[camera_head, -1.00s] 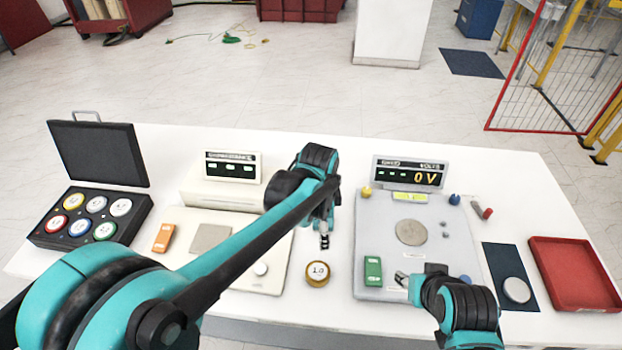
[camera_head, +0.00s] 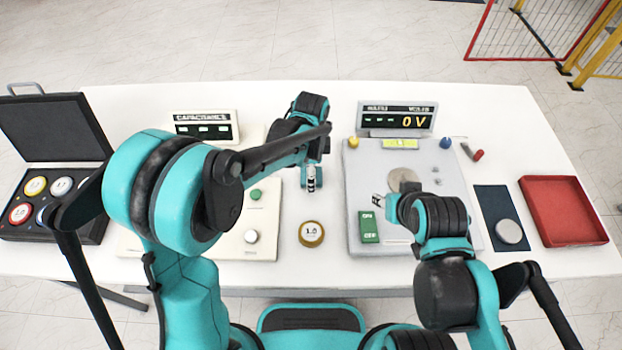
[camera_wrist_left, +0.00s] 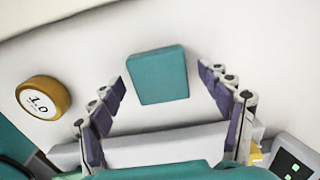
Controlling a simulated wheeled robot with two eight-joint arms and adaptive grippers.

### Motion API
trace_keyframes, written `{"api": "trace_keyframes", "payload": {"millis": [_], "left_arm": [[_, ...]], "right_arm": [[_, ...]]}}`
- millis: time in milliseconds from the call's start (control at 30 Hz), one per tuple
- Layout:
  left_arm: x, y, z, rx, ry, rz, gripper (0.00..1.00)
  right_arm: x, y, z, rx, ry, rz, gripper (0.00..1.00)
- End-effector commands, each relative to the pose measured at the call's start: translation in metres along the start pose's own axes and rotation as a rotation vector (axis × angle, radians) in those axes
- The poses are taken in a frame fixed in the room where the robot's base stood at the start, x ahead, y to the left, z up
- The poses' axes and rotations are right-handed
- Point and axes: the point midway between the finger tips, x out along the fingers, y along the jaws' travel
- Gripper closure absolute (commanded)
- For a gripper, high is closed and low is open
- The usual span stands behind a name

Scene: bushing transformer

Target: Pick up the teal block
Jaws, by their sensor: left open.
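The teal block (camera_wrist_left: 158,75) is a flat-faced square block on the white table in the left wrist view. It lies ahead of and between the spread purple-padded fingers of my left gripper, with a gap on each side. In the head view my left gripper (camera_head: 311,180) points down over the middle of the table, and its fingers largely hide the block there. My left gripper is open and empty. My right gripper (camera_head: 379,203) is over the grey volts instrument, beside its green switch; its jaw opening is too small to judge.
A weight marked 1.0 (camera_head: 311,234) stands in front of the left gripper. The capacitance instrument (camera_head: 207,127) is left and the volts instrument (camera_head: 397,119) right. A black case (camera_head: 56,128) is at far left, a red tray (camera_head: 562,211) at far right.

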Motion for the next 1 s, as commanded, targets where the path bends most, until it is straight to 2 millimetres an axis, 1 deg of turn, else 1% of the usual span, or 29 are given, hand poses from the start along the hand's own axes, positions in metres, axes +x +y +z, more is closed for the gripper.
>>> {"api": "trace_keyframes", "payload": {"millis": [33,233,267,300,367,400,467,800,867,1000], "left_arm": [[0.003,0.000,0.000,0.000,0.000,0.000,0.22],[0.003,0.000,0.000,-0.001,0.000,0.000,0.22],[0.003,0.000,0.000,-0.001,0.000,0.000,0.25],[0.003,0.000,0.000,-0.001,0.000,0.000,0.36],[0.003,0.000,0.000,-0.001,0.000,0.000,0.51],[0.003,0.000,0.000,-0.001,0.000,0.000,0.62],[0.003,0.000,0.000,-0.001,0.000,0.000,0.77],[0.001,0.000,0.000,-0.001,0.000,0.000,0.78],[-0.002,0.000,0.000,-0.001,0.000,0.000,0.78],[-0.017,0.000,0.000,-0.001,0.000,0.000,0.78]], "right_arm": [[0.001,0.000,0.001,0.000,0.000,0.000,0.60],[0.000,0.000,0.000,0.000,0.000,0.000,0.60],[0.000,0.000,0.000,0.000,0.000,0.000,0.60],[0.000,0.000,0.000,0.000,0.000,0.000,0.60],[0.000,0.000,0.000,0.000,0.000,0.000,0.60],[0.000,0.000,0.000,0.000,0.000,0.000,0.60],[0.000,0.000,0.000,0.000,0.000,0.000,0.60],[0.000,0.000,0.000,0.000,0.000,0.000,0.60],[-0.001,0.000,-0.001,0.000,0.000,0.000,0.60],[-0.006,0.000,-0.005,0.000,0.000,0.000,0.60]]}}
